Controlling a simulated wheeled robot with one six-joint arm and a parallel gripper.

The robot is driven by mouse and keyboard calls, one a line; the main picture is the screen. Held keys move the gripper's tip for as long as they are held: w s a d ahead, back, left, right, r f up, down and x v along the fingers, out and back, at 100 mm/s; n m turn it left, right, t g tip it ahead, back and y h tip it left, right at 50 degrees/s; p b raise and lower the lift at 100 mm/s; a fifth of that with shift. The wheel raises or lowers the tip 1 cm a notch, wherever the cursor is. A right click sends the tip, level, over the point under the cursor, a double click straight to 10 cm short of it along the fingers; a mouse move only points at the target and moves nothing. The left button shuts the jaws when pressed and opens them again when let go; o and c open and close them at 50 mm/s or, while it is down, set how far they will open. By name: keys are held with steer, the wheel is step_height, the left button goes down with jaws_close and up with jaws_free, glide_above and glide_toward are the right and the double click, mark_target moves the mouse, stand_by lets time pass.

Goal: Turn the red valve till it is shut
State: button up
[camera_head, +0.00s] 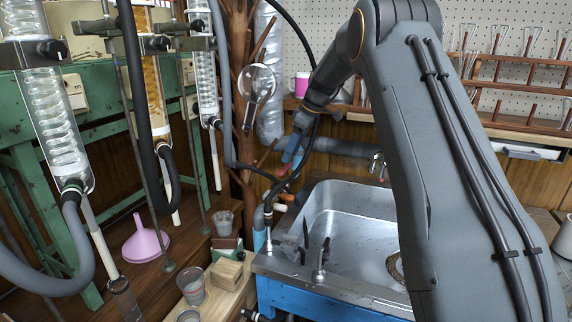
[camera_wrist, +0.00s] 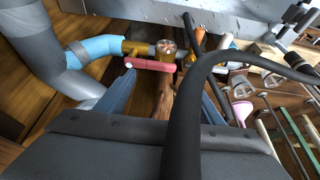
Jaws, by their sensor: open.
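The red valve handle (camera_wrist: 152,64) shows in the wrist view as a short pinkish-red bar with a pale left end. It lies crosswise just below a brass pipe fitting (camera_wrist: 135,48). My gripper (camera_wrist: 160,75) is open, with its blue fingers on either side below the bar. The left fingertip looks close to the bar's left end; I cannot tell whether they touch. In the head view my gripper (camera_head: 290,158) points down behind the sink's left back corner. A small red patch shows at its tip, and the valve is mostly hidden there.
A steel sink (camera_head: 345,205) stands right of my gripper. A black hose (camera_wrist: 205,90) crosses the wrist view close in front of the right finger. A blue-wrapped pipe (camera_wrist: 95,48) is left of the valve. Glass condensers (camera_head: 55,120) hang at the left.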

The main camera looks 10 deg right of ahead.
mark_target(283, 169)
steer(key=x, duration=0.6)
steer(key=shift+a+f, duration=0.15)
steer(key=shift+f, duration=0.1)
steer(key=c, duration=1.2)
